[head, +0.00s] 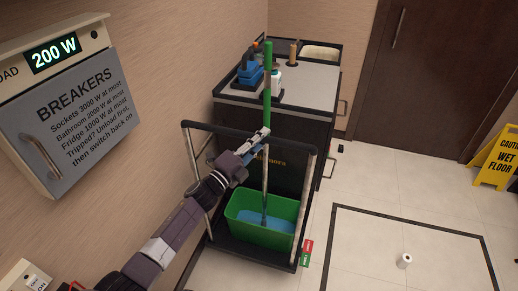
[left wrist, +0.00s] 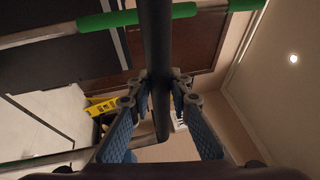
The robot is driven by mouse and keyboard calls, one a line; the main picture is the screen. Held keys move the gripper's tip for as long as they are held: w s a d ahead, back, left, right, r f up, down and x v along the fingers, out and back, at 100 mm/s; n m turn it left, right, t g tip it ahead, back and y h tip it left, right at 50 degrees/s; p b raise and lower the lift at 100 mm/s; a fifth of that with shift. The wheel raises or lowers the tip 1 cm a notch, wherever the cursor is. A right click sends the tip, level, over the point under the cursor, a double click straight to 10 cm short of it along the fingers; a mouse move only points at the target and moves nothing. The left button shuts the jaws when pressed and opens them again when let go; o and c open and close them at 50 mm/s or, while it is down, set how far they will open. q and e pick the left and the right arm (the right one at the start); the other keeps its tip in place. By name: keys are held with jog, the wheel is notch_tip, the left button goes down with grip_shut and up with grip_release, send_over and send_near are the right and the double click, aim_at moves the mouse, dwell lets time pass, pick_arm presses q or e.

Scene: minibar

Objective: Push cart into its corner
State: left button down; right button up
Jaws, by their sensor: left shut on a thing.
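The cart (head: 320,128) has a dark body with a grey top and stands along the left wall in the head view. A black push bar (head: 222,129) on pale posts spans its near end. My left gripper (head: 262,134) is shut on this bar, near its middle. In the left wrist view, the dark bar (left wrist: 160,40) runs between the two fingers of my left gripper (left wrist: 161,80). A green bucket (head: 248,235) with blue water sits on the cart's low platform. A mop with a green handle (head: 267,80) stands in it. My right gripper is not in view.
A dark frame is marked on the floor (head: 400,215) at right, with a white roll (head: 404,260) inside. A yellow wet-floor sign (head: 493,158) stands at the far right. A dark door (head: 430,80) is behind. A breaker box (head: 80,120) juts from the left wall.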

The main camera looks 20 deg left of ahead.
pick_arm(q)
jog(key=shift+w, duration=0.5)
jog(key=shift+f, duration=0.1)
jog(key=c, duration=1.7)
grip_release()
jog(key=shift+s, duration=0.15)
jog(key=shift+c, duration=0.2)
jog(key=v, duration=1.2)
